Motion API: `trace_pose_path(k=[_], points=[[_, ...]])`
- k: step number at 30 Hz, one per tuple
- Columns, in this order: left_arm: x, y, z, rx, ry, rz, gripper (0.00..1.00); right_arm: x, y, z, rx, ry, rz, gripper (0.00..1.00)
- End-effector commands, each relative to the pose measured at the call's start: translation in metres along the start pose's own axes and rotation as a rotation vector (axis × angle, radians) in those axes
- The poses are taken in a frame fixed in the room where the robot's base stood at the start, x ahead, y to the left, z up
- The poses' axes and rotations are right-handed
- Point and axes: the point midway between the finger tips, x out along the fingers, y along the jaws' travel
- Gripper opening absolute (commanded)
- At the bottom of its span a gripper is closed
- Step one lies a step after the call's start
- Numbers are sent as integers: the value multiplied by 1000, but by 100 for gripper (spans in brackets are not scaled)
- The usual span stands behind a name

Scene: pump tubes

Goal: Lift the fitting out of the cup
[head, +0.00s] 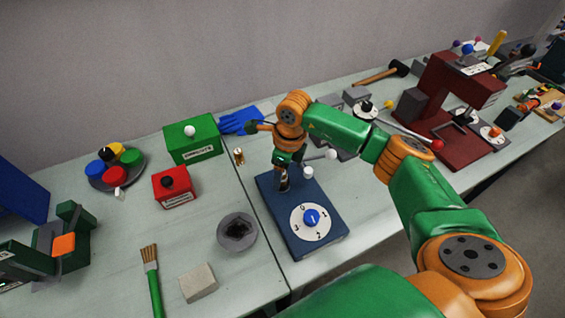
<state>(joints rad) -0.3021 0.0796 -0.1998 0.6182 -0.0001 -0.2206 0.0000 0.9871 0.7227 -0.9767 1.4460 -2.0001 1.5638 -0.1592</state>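A round grey cup (237,217) with a dark interior stands on the table near the middle. I cannot clearly make out a fitting inside it. A small brass-coloured piece (238,156) stands on the table behind the cup; I cannot tell whether it is the fitting. My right arm reaches in from the right, and its gripper (284,178) points down over the rear part of a blue base, behind and to the right of the cup and apart from it. Its fingers are small and partly hidden, so their opening is unclear. My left gripper is not in view.
The blue base (318,243) carries a numbered dial and white knobs. Red (173,187) and green (193,140) boxes stand behind left. A brush (152,280) and a beige block (198,282) lie in front left. A dark red machine (440,115) stands right.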

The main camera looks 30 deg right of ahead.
Motion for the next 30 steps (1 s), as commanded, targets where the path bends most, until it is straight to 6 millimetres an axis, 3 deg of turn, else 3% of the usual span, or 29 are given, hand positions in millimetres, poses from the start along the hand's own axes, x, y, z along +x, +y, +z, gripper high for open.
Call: trace_pose_path(k=[4, 12, 15, 16, 19, 30], points=[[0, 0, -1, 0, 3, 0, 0, 0, 0, 0, 0, 0, 0, 70], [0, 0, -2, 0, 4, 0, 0, 0, 0, 0, 0, 0, 0, 0], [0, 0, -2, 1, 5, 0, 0, 0, 0, 0, 0, 0, 0, 0], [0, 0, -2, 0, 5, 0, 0, 0, 0, 0, 0, 0, 0, 28], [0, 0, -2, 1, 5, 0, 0, 0, 0, 0, 0, 0, 0, 2], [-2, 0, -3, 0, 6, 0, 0, -3, 0, 0, 0, 0, 0, 0]])
